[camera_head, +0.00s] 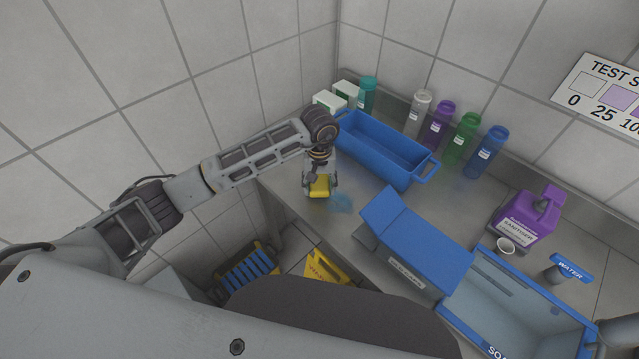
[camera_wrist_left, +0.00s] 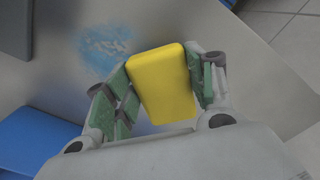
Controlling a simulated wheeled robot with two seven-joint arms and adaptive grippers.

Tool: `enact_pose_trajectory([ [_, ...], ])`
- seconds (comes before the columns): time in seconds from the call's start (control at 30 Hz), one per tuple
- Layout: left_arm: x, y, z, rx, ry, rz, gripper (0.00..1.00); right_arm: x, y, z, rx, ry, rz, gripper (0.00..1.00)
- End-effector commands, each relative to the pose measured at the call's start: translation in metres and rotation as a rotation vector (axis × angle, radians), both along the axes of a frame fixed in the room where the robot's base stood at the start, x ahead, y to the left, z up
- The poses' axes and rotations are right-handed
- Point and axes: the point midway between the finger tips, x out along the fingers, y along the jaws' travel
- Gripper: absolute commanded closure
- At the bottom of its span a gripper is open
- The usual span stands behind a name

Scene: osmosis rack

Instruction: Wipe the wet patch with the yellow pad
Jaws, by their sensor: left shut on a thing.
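The yellow pad (camera_head: 319,187) is held between the fingers of my left gripper (camera_head: 320,184), over the left end of the steel counter. In the left wrist view the pad (camera_wrist_left: 162,84) sits between the green-lined fingers of the gripper (camera_wrist_left: 165,88), slightly tilted. The wet patch (camera_head: 341,202) is a pale blue smear on the counter, just right of the pad. I cannot tell whether the pad touches the counter. My right gripper does not show.
A blue tray (camera_head: 385,151) stands behind the pad. A blue box with a raised lid (camera_head: 418,240) stands right of the patch. Several bottles (camera_head: 441,124) line the wall. A purple sanitizer jug (camera_head: 527,220) and a blue-rimmed basin (camera_head: 515,300) are at the right. The counter's front edge is close.

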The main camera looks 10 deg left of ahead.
Motion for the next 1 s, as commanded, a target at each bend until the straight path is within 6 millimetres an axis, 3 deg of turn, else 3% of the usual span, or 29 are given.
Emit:
enact_pose_trajectory([
  [1.0,0.0,0.0,-0.0092,0.0,0.0,0.0,0.65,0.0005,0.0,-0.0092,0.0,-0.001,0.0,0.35],
])
